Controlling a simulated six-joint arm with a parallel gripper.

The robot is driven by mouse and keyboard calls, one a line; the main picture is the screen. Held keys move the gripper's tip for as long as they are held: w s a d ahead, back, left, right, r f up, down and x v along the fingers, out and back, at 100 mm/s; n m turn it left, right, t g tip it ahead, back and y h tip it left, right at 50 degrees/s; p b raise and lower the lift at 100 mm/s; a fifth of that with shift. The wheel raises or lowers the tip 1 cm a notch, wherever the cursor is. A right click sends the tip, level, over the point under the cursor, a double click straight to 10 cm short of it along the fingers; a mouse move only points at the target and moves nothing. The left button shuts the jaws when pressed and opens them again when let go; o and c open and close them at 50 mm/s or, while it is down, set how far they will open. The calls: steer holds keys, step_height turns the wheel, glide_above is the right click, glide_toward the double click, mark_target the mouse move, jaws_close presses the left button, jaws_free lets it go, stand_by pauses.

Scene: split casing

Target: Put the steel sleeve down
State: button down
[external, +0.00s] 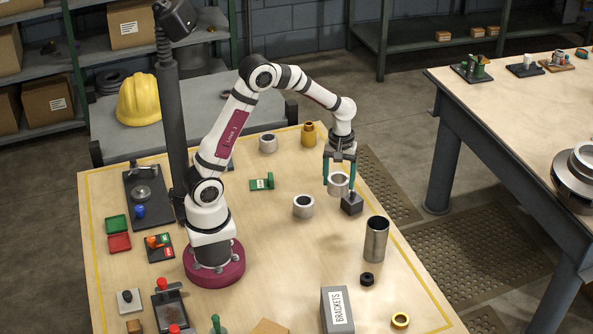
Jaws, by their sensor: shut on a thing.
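My gripper (339,178) is at the right of the wooden table, pointing down, with its teal fingers on either side of a short steel sleeve (338,185). It is shut on that sleeve. The sleeve looks upright, with its open top showing between the fingers. A dark grey block (352,204) is just below and in front of it. I cannot tell whether the sleeve touches the block or the table. A similar short steel sleeve (303,207) stands on the table to the left.
Another short ring (268,144) and a brass part (308,134) stand at the back. A tall steel cylinder (376,240), a black nut (367,279), a brackets box (338,311) and a brass ring (400,320) are nearer the front. The table middle is mostly clear.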

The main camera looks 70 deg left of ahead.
steer(key=s+d+m, duration=0.3)
steer(key=s+d, duration=1.1)
steer(key=d, duration=0.4)
steer(key=w+a+f, duration=0.2)
steer(key=a, duration=0.1)
steer(key=w+a+f, duration=0.2)
steer(key=a+f, duration=0.1)
steer(key=w+a+f, duration=0.2)
steer(key=a, duration=0.1)
steer(key=shift+w+f, duration=0.15)
steer(key=shift+f, duration=0.05)
step_height(320, 180, down, 3)
steer(key=shift+a+f+m, duration=0.1)
steer(key=shift+m, duration=0.2)
steer(key=shift+w+f, duration=0.1)
steer(key=shift+f, duration=0.3)
steer(key=shift+f, duration=0.1)
jaws_free()
